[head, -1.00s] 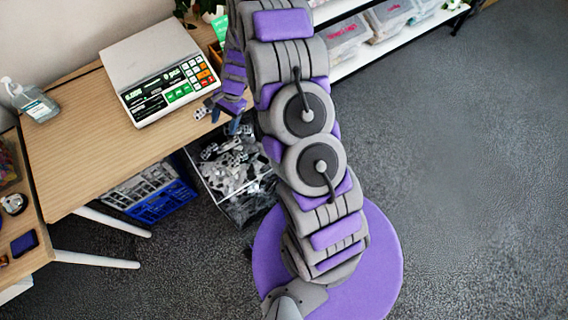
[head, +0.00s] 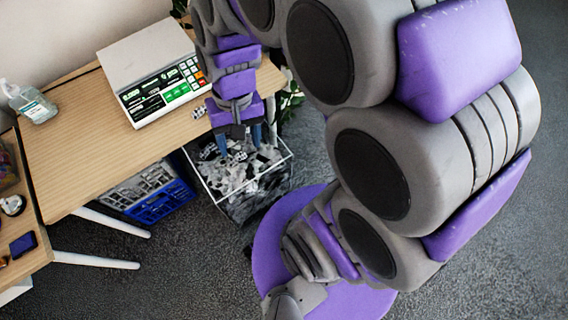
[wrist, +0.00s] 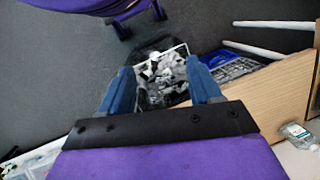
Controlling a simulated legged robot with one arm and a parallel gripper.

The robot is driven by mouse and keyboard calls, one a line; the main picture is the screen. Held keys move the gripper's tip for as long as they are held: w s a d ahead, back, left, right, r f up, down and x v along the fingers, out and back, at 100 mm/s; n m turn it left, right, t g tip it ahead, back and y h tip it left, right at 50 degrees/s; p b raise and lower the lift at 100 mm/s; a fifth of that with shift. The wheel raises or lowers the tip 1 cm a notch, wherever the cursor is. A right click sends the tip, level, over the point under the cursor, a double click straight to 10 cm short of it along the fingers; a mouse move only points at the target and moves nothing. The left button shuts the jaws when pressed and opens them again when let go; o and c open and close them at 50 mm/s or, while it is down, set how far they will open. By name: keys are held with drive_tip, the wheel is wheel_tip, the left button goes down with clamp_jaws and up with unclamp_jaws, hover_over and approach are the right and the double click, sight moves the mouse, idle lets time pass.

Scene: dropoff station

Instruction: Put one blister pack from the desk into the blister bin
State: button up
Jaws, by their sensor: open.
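My gripper (head: 239,148) is open over the blister bin (head: 234,208), an open-topped bin on the floor at the right end of the desk (head: 85,145). The bin holds many silver and dark blister packs (head: 240,178). In the wrist view nothing shows between the blue fingers of my gripper (wrist: 160,70), and the packs in the bin (wrist: 163,72) lie beyond them. A small blister pack (head: 199,112) seems to lie at the desk's edge beside the scale, left of my gripper.
A scale (head: 155,72) with a lit display stands on the desk, and a sanitizer bottle (head: 34,101) is at its left. A blue crate (head: 160,205) is under the desk. A second table edge with small items is at the far left.

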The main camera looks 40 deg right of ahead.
drive_tip(key=s+d+r+n+h, duration=0.1)
drive_tip(key=s, duration=0.5)
drive_tip(key=s+d+r+n+h, duration=0.1)
drive_tip(key=s+d+r, duration=0.1)
drive_tip(key=s, duration=0.4)
drive_tip(key=shift+n, duration=0.3)
